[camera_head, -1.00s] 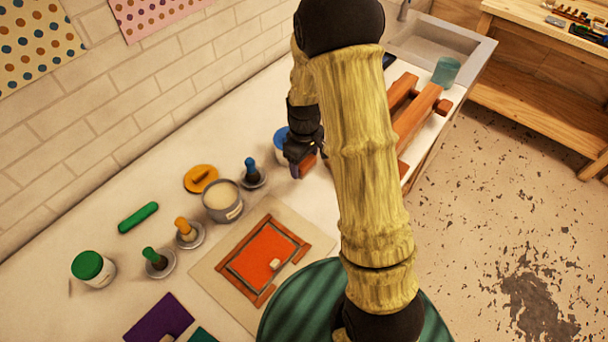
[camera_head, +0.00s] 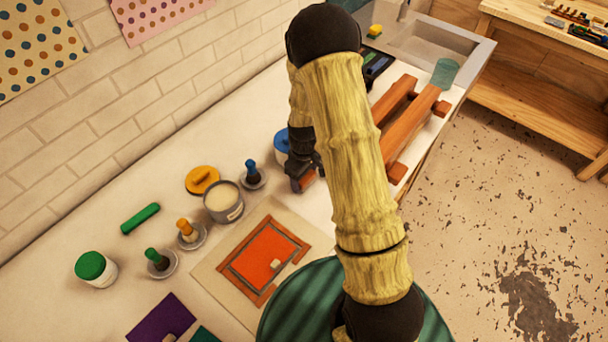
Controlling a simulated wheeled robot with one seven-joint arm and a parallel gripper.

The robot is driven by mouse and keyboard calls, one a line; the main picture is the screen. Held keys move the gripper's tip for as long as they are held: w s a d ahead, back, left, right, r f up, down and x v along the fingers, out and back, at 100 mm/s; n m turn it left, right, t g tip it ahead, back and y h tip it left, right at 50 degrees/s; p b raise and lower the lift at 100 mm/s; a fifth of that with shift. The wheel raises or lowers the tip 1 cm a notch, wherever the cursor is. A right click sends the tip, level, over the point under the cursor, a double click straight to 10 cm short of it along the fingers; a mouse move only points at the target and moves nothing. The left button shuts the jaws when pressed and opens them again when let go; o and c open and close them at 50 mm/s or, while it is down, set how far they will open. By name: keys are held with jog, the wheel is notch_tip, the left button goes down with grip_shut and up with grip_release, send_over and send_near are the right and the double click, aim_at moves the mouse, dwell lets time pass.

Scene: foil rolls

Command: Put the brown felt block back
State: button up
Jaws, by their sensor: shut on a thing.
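My gripper (camera_head: 304,183) is right of the round tin, low over the white counter and partly hidden by my arm. It is shut on a small brown block (camera_head: 307,180), of which only a little shows between the dark fingers. I cannot tell whether the block touches the counter. An orange-red plate (camera_head: 268,258) in a brown frame lies on a beige sheet (camera_head: 212,269) in front of the gripper, to its lower left.
A tin (camera_head: 223,203), yellow lid (camera_head: 202,180), blue-topped dabber (camera_head: 252,174) and blue-lidded jar (camera_head: 281,143) crowd the gripper's left. A wooden rack (camera_head: 408,128) stands to the right. A green-lidded jar (camera_head: 96,269) and green roll (camera_head: 140,218) are farther left.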

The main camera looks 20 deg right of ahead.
jog(key=shift+f, duration=0.2)
jog(key=o, duration=1)
jog(key=shift+o, duration=0.2)
jog(key=shift+r, duration=0.1)
notch_tip(320, 180, up, 12)
jog(key=b, duration=0.2)
jog(key=shift+r, duration=0.15)
jog(key=s+r+m+t, duration=0.1)
jog(key=s+r+m, duration=0.1)
jog(key=s, duration=0.5)
jog(key=s+r+m+t, duration=0.1)
jog(key=s+r+m, duration=0.2)
jog(key=s+m, duration=0.2)
jog(key=shift+s+t, duration=0.3)
jog(key=shift+s, duration=0.9)
